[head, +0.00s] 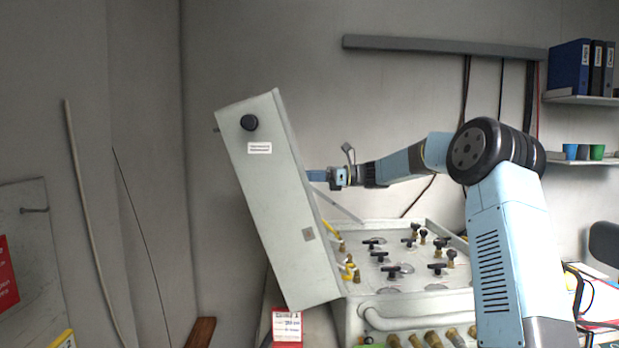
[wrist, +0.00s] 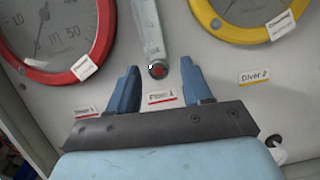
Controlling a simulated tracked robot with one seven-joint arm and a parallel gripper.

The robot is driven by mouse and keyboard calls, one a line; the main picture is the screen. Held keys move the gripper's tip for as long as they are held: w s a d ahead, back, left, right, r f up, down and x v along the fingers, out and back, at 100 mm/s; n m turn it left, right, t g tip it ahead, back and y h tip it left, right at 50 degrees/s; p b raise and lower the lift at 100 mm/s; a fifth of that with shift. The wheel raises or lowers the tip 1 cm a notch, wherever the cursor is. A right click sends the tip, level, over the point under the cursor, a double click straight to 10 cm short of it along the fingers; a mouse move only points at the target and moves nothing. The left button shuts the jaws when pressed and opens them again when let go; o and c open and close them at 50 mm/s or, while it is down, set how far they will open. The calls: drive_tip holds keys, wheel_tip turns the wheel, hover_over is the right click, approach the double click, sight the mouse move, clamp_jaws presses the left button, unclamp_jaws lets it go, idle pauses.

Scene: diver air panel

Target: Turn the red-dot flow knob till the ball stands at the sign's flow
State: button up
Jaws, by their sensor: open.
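The flow knob (wrist: 158,70), dark with a red dot, sits on the pale panel face in the wrist view, below a clear flow tube (wrist: 148,28). My gripper (wrist: 161,69) is open, its two blue fingers left and right of the knob; I cannot tell whether they touch it. The ball is not discernible in the tube. In the head view my gripper (head: 316,177) reaches the panel's right side, its tips hidden behind the tilted panel (head: 270,200). A red and white sign (head: 287,326) stands below the panel; its flow figure is too small to read.
A red-rimmed gauge (wrist: 62,38) and a yellow-rimmed gauge (wrist: 240,15) flank the tube. Another dark knob (wrist: 275,141) is at lower right. A console (head: 410,260) with several black valve handles lies under my arm. Open air surrounds my forearm.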

drive_tip(key=shift+a, duration=0.15)
clamp_jaws()
idle(0.4)
drive_tip(key=shift+n, duration=0.4)
drive_tip(key=shift+w+r+n+g+h, duration=0.15)
drive_tip(key=shift+n+g+h, duration=0.55)
drive_tip(key=shift+n, duration=2.2)
drive_tip(key=shift+w+f+n+g+h, duration=0.25)
drive_tip(key=shift+n+g, duration=0.85)
drive_tip(key=shift+n, duration=1.8)
drive_tip(key=shift+w+r+n+g+h, duration=0.2)
drive_tip(key=shift+n+g+h, duration=0.55)
drive_tip(key=shift+n, duration=2.15)
drive_tip(key=shift+s, duration=0.15)
